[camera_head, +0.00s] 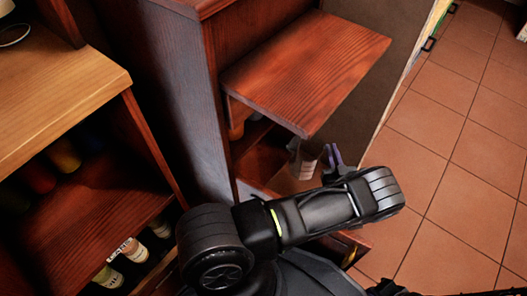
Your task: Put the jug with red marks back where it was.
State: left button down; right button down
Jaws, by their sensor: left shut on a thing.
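The jug (302,163), pale and partly see-through with faint reddish marks, is small in the head view and just under the front edge of a wooden shelf board. My left gripper (328,157) is at the jug's right side, shut on it. The fingers and my black arm hide part of the jug and what lies below it. I cannot tell whether the jug touches a surface. Dark parts at the bottom edge may belong to my right arm; its fingers cannot be made out.
The wooden shelf board (305,70) juts out just above the jug. A dark cabinet compartment (252,150) lies to its left. An open shelf unit (85,205) at the left holds several bottles (133,250). Free tiled floor (450,150) is at the right.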

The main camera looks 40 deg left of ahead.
pick_arm(q)
jog(key=s+a+b, duration=0.2)
jog(key=s+a, duration=0.2)
jog(key=a, duration=1.1)
jog(key=shift+s+a, duration=0.2)
jog(key=shift+a, duration=0.2)
jog(key=f+b, duration=0.1)
jog(key=a+f+b, duration=0.1)
jog(key=f+b, duration=0.1)
jog(key=shift+s+a+f, duration=0.2)
jog(key=shift+f, duration=0.05)
